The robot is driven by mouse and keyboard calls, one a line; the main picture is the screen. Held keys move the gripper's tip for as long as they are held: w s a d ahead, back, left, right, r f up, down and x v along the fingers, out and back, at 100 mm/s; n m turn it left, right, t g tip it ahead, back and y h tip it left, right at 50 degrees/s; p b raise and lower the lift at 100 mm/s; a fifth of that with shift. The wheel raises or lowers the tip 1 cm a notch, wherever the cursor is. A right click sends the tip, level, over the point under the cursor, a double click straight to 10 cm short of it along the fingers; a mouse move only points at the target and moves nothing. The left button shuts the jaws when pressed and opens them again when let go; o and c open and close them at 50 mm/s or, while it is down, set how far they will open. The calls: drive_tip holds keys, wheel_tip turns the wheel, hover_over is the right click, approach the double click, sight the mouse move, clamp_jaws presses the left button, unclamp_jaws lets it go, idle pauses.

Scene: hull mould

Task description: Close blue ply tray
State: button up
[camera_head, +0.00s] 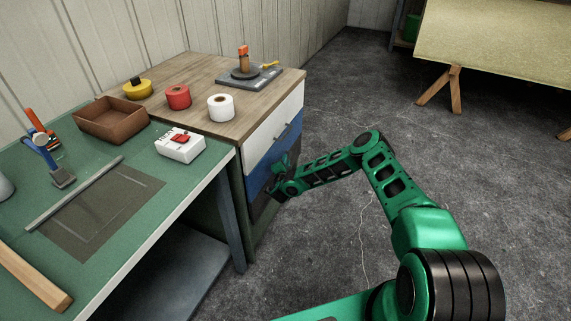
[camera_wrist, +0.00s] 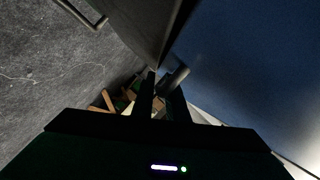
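The blue ply tray (camera_head: 288,140) is the blue-fronted drawer in the wood-topped cabinet, below a white-fronted drawer. Its front looks close to flush with the white front; I cannot tell whether a small gap stays. My gripper (camera_head: 281,180) is at the lower part of the blue front and hides some of it. In the wrist view a wide blue panel (camera_wrist: 245,60) fills the right side, close to my gripper (camera_wrist: 160,95). The dark fingers are close together beside a short dark bar, and I cannot tell whether they grip anything.
A dark drawer front (camera_head: 262,208) is under the blue one. A green workbench (camera_head: 110,215) stands at left, its blue-grey leg (camera_head: 228,215) near the cabinet. Tape rolls, including a white one (camera_head: 221,107), lie on the cabinet top (camera_head: 200,75).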

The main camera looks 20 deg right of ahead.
drive_tip(key=shift+a+r, duration=0.1)
drive_tip(key=shift+a, duration=0.05)
drive_tip(key=v, duration=1)
drive_tip(key=shift+s, duration=0.35)
